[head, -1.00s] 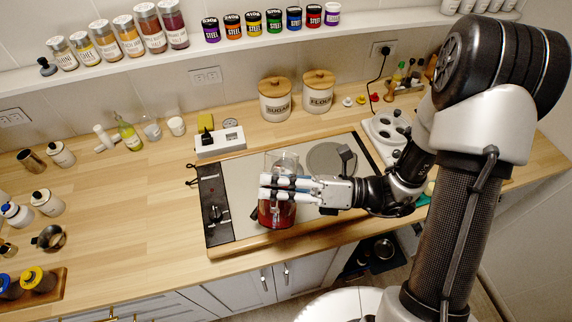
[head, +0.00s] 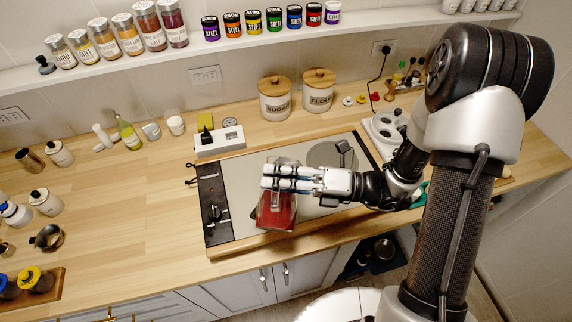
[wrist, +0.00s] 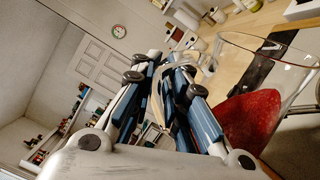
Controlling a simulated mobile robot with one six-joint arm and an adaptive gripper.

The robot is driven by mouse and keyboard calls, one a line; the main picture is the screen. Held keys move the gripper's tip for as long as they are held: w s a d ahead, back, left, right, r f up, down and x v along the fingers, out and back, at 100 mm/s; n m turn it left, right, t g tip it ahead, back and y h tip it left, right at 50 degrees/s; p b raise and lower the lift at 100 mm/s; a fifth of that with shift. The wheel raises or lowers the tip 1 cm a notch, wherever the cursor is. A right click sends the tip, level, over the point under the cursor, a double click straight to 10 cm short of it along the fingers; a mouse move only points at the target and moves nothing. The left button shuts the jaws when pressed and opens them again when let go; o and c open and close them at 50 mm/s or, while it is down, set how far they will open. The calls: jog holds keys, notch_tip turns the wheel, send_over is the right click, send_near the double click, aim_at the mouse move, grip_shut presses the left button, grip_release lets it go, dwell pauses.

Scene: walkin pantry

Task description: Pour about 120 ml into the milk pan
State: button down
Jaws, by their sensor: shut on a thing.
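My gripper (head: 266,180) is shut on a clear glass vessel (head: 262,213) holding red liquid (head: 281,211), above the front left part of the hob (head: 239,167). The vessel is tilted. In the wrist view the vessel's clear wall (wrist: 290,64) and the red liquid (wrist: 247,122) show at the right, beside my fingers (wrist: 165,95). I cannot make out a milk pan on the hob; my gripper and the vessel cover part of it. A small dark metal pot (head: 48,238) stands on the left counter; I cannot tell if it is the milk pan.
A white socket block (head: 220,141) stands behind the hob. Sugar (head: 275,103) and flour (head: 318,94) jars stand at the back. A wooden tray with jars (head: 50,290) is at the front left. The counter left of the hob is mostly clear.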

aim_at(278, 162)
jog(key=shift+w+d+f+m+b, duration=0.1)
jog(key=shift+w+f+m+b, duration=0.6)
jog(key=shift+m, duration=0.3)
jog(key=shift+w+r+p, duration=0.2)
jog(key=shift+w+p, duration=0.1)
jog(key=shift+p, duration=0.25)
jog(key=shift+w, duration=0.1)
jog(key=shift+w+d+r+m+p, duration=0.1)
jog(key=shift+w+r+m+p, duration=0.1)
jog(key=shift+w+m+p, duration=0.45)
jog(key=shift+w+d+r+m+p, duration=0.15)
jog(key=shift+w+m+p, duration=0.15)
jog(key=shift+p, duration=0.5)
dwell(0.8)
